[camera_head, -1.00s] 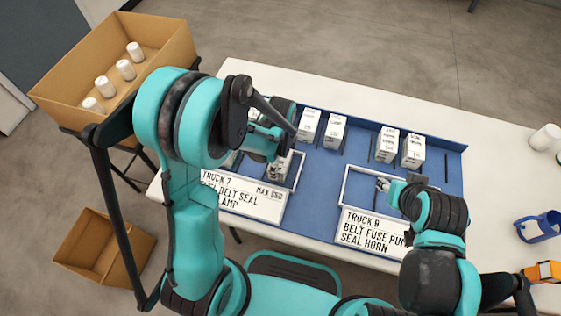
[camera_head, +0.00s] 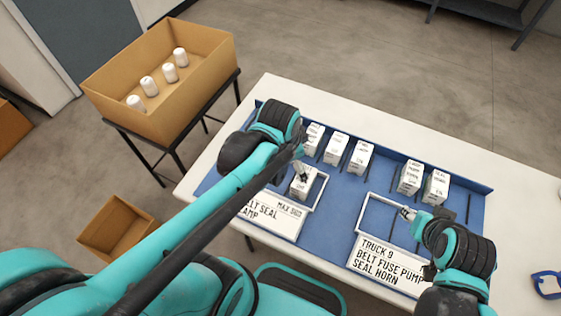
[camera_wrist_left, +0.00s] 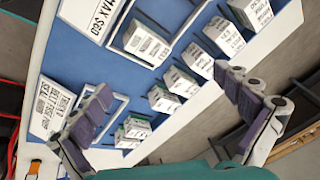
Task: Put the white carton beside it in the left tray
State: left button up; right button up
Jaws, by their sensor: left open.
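A white carton (camera_head: 301,186) with black print stands inside the left tray (camera_head: 322,192), which sits behind the sign ending in "BELT SEAL ... AMP". The same carton shows in the left wrist view (camera_wrist_left: 147,44). My left gripper (camera_head: 302,170) is just above or beside it; the wrist view shows its fingers (camera_wrist_left: 168,84) spread apart with nothing between them, so it is open. More white cartons (camera_head: 337,149) stand in a row behind the trays. My right gripper (camera_head: 407,213) is at the right tray (camera_head: 370,212); its finger state is too small to tell.
The blue rack board (camera_head: 325,228) lies on a white table (camera_head: 400,130). Two cartons (camera_head: 411,178) stand behind the right tray. A cardboard box (camera_head: 205,85) with several white cylinders stands at the back left; another box (camera_head: 118,228) is on the floor.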

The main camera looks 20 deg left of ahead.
pick_arm(q)
jog(key=s+a+r+n+t, duration=0.2)
jog(key=s+n, duration=0.3)
jog(key=n, duration=0.3)
jog(key=shift+r+n+t, duration=0.3)
jog(key=shift+r+t, duration=0.3)
jog(key=shift+t, duration=0.1)
